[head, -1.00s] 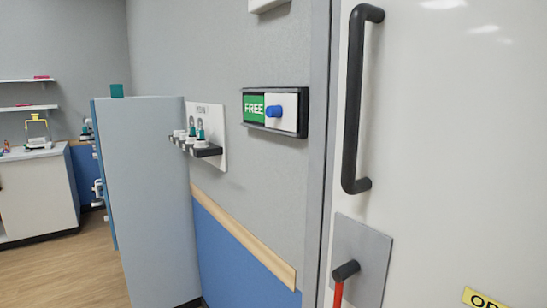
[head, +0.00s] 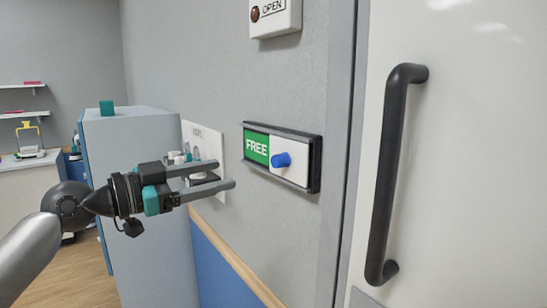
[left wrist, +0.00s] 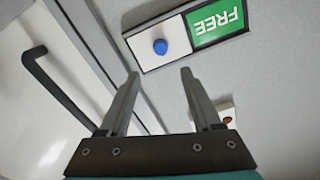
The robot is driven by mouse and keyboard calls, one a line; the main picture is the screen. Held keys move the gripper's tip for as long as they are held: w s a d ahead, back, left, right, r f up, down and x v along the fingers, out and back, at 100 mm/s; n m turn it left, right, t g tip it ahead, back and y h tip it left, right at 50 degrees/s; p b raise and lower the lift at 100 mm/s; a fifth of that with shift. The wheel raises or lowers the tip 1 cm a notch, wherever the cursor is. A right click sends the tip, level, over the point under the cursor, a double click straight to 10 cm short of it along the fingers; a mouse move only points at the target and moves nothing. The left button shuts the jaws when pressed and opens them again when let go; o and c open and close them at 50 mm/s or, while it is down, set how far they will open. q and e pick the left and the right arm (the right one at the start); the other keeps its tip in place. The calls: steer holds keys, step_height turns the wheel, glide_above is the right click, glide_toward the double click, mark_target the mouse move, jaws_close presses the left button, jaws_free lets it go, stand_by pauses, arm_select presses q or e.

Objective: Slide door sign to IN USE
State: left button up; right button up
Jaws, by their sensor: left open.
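The door sign (head: 312,163) is a dark-framed slider on the grey wall beside the door. Its green panel reading FREE (head: 257,147) shows on the left, and a white sliding cover (head: 290,176) with a blue knob (head: 281,160) sits on the right. My left gripper (head: 227,175) is open and empty, to the left of the sign and apart from the knob. In the left wrist view the sign is rotated, with the blue knob (left wrist: 160,46) ahead of and between the open fingertips (left wrist: 160,75). My right gripper is not in view.
The white door (head: 470,160) with a long black handle (head: 394,170) stands right of the sign. A box labelled OPEN (head: 275,16) is above.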

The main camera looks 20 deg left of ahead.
mark_target(274, 162)
arm_select(q)
steer(key=p+x, duration=0.5)
steer(key=x, duration=0.7)
steer(key=shift+r, duration=0.1)
steer(key=shift+x, duration=0.9)
jaws_close()
steer(key=shift+f, duration=0.25)
